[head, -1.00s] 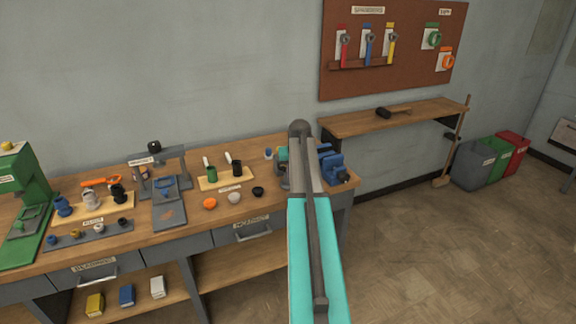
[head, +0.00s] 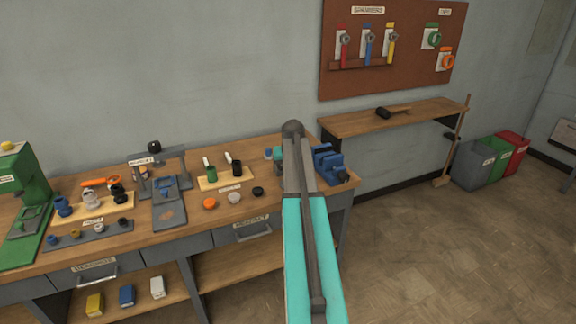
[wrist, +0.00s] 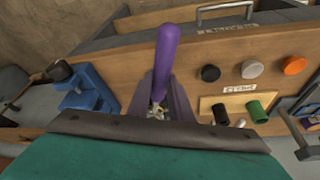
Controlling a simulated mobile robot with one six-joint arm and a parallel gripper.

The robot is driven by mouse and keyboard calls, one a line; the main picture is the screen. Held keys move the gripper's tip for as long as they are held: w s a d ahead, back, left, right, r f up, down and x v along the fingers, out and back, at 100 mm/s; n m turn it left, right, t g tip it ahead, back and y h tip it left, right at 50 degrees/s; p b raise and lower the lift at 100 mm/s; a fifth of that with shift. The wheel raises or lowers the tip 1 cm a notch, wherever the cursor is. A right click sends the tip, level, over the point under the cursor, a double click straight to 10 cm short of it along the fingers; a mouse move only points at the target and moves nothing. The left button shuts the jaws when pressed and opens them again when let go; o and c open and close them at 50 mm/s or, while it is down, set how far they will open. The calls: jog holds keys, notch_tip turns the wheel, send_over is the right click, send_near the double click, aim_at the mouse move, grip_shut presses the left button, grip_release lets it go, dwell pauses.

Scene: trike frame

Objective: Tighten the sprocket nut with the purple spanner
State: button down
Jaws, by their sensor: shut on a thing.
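The purple spanner (wrist: 168,50) shows in the wrist view as a thick purple handle. My gripper (wrist: 160,103) is shut on it, with a finger on either side. Its lower part between the fingers is hard to make out, and its far end is hidden. In the head view my arm covers both gripper and spanner, at the right end of the workbench (head: 330,205). I cannot make out the sprocket nut in either view.
A blue vise (head: 328,165) stands right beside my arm; it also shows in the wrist view (wrist: 88,97). Orange (head: 210,203), white and black round pieces lie left of my arm. Spanners hang on the brown board (head: 390,85).

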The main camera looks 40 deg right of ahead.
jog(key=shift+w+a+m+g+h, duration=0.3)
jog(key=shift+w+a+m+g, duration=0.1)
jog(key=shift+w+a+m, duration=0.7)
dwell(2.0)
jog(key=shift+w+a+m, duration=0.3)
jog(key=shift+w+m, duration=0.45)
jog(key=shift+m, duration=0.15)
dwell(0.5)
jog(key=shift+s+d+n, duration=0.45)
jog(key=shift+s+n, duration=0.15)
jog(key=shift+s, duration=0.05)
dwell(1.1)
jog(key=c, duration=2.3)
grip_release()
grip_shut()
